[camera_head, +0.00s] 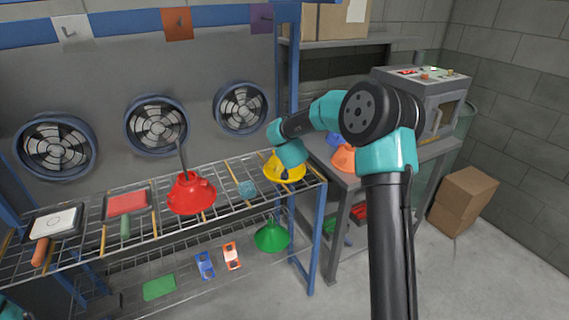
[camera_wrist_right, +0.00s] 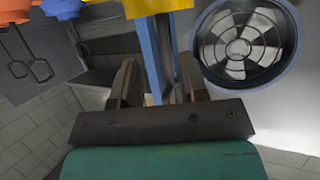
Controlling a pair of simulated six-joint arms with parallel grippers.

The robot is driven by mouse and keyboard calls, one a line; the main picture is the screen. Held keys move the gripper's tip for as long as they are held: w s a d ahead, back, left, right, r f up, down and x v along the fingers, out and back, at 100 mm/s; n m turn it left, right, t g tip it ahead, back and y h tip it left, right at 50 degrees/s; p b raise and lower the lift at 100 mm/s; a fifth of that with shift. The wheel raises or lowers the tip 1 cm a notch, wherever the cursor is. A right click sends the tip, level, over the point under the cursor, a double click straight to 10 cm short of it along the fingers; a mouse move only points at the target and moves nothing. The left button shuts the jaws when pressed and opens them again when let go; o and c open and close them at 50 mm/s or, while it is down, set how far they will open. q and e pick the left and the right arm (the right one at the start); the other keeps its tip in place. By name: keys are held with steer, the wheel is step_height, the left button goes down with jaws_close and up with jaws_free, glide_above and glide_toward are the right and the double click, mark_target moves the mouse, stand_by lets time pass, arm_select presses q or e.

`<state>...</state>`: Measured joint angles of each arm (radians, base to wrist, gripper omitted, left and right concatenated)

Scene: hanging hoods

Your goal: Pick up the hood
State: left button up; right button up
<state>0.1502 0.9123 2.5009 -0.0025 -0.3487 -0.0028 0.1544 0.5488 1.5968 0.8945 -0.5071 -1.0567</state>
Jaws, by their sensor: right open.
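Several hoods are in view in the head view. A red hood (camera_head: 190,194) sits on the wire shelf, and a yellow hood (camera_head: 284,168) sits at the shelf's right end, partly hidden by my right wrist. A green hood (camera_head: 272,236) is on the lower level. An orange hood (camera_head: 343,158) and a blue hood (camera_head: 334,139) are on the table to the right. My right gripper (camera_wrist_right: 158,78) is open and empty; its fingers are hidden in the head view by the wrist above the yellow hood. Yellow (camera_wrist_right: 158,6) shows beyond the fingers in the wrist view. My left gripper is not in view.
Round fans (camera_head: 156,124) line the back wall. A blue post (camera_head: 303,240) stands at the shelf's right end. A grey machine (camera_head: 420,92) is on the table. Cardboard boxes (camera_head: 463,199) stand on the floor at right.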

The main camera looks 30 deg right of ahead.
steer(key=shift+a+x, duration=0.15)
steer(key=shift+x, duration=1.15)
steer(key=shift+a+x, duration=0.1)
steer(key=shift+x, duration=1.2)
steer(key=shift+w, duration=0.15)
jaws_close()
